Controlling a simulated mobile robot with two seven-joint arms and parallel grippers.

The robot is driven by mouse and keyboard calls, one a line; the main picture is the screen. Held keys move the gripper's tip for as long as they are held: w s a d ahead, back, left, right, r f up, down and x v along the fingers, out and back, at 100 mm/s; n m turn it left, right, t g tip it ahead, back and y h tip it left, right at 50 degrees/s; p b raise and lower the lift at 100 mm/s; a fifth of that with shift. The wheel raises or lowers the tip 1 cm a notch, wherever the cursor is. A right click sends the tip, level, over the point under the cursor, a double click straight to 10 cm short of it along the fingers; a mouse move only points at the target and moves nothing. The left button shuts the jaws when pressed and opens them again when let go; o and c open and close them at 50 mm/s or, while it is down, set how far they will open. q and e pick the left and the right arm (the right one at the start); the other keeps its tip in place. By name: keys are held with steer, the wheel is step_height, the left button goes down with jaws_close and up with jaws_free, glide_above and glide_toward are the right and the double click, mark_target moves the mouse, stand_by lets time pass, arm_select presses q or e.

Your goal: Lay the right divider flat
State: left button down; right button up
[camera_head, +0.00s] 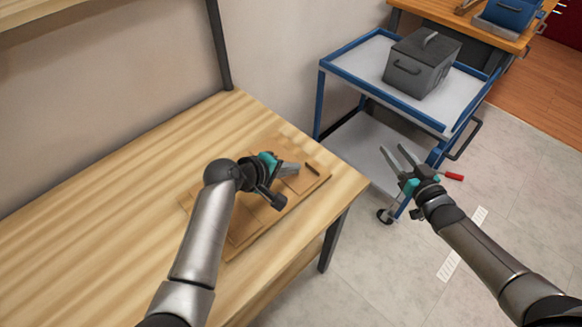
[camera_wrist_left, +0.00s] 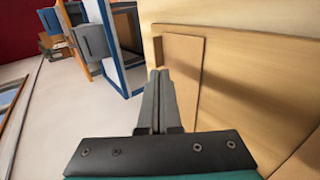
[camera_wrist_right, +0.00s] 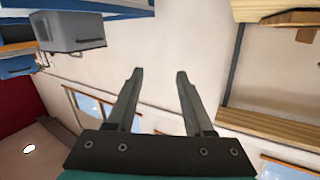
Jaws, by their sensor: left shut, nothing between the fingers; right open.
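A flat tan wooden piece (camera_head: 233,243) with thin panels lies on the wooden table near its front right corner. A small panel (camera_head: 305,182) at its right end, seemingly the right divider, looks flat, but my left gripper partly covers it. In the left wrist view a brown panel (camera_wrist_left: 188,62) shows just right of the fingers. My left gripper (camera_head: 297,169) is shut and empty, low over the right end of the wooden piece; whether it touches is unclear. My right gripper (camera_head: 397,154) is open and empty, out past the table's right edge; its fingers show in the right wrist view (camera_wrist_right: 157,75).
The wooden table (camera_head: 90,215) is clear on its left side. A blue-framed cart (camera_head: 350,60) bearing a grey metal box (camera_head: 422,65) stands beyond the table's right end, behind my right gripper. Another wooden bench (camera_head: 455,14) stands at the back right.

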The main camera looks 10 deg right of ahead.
steer(key=s+a+f+g+h, duration=0.1)
steer(key=s+a+f+g, duration=0.25)
steer(key=s+f, duration=0.8)
steer(key=s+a+f+g+h, duration=0.15)
steer(key=s+f+g, duration=0.35)
steer(key=s+f, duration=0.65)
arm_select(q)
steer(key=shift+r+p, duration=0.1)
steer(key=shift+p, duration=0.5)
steer(key=shift+w+d, duration=0.1)
steer(key=shift+d, duration=0.05)
arm_select(e)
steer(key=s+a+f+n+g, duration=0.1)
steer(key=s+a+f+g, duration=0.2)
steer(key=s, duration=0.7)
steer(key=s+a+f+n+g, duration=0.1)
steer(key=s+a+f+g, duration=0.3)
steer(key=s, duration=0.7)
step_height(320, 180, down, 3)
steer(key=a, duration=0.2)
steer(key=shift+a, duration=0.3)
steer(key=shift+s+r+y, duration=0.1)
steer(key=shift+y, duration=0.15)
